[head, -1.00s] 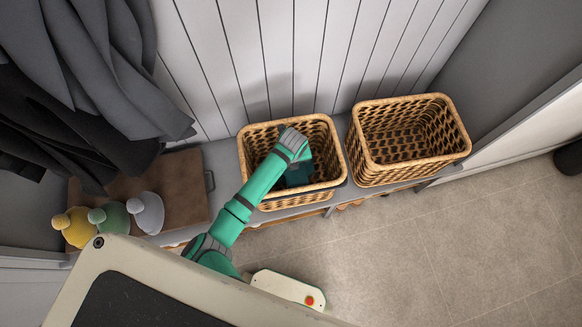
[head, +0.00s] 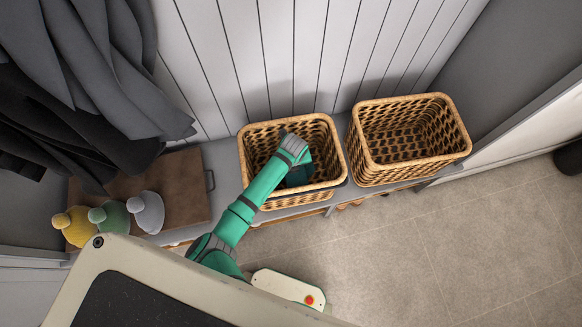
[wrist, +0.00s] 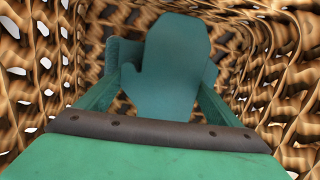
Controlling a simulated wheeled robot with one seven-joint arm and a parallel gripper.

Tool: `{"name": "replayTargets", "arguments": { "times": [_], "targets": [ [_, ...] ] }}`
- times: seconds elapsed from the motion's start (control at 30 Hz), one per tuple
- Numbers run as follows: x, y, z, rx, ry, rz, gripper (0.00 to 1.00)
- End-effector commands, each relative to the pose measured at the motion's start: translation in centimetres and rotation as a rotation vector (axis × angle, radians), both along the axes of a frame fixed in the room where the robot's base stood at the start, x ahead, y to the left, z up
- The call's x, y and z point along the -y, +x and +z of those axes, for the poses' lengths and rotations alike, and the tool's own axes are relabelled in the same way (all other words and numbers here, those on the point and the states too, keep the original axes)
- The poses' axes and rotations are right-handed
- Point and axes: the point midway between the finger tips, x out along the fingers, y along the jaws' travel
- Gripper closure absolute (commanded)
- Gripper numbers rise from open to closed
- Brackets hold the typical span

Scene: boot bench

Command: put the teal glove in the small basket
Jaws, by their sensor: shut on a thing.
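The teal glove (wrist: 172,62) is mitten-shaped and stands out between my gripper's fingers in the wrist view, with woven wicker all around it. In the head view only a dark teal patch of the glove (head: 299,177) shows, inside the left basket (head: 321,192). My gripper (wrist: 166,86) is shut on the glove and reaches down into that basket, within its walls. My own wrist hides most of the fingers in the head view. The left basket looks a little smaller than the right basket (head: 408,172). I cannot tell whether the glove touches the basket's bottom.
The right basket stands close beside the left one and looks empty. Both are on a grey bench (head: 222,165) against a panelled wall. Dark coats hang above.

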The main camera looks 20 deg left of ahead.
Motion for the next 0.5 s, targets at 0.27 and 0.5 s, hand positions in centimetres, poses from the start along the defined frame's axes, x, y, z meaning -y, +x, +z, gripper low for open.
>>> {"name": "replayTargets", "arguments": {
  "times": [0.27,0.5],
  "targets": [
    [0.0,0.0,0.0,0.000,0.000,0.000,0.00],
    [0.1,0.0,1.6,0.003,-0.002,0.001,0.00]
  ]
}}
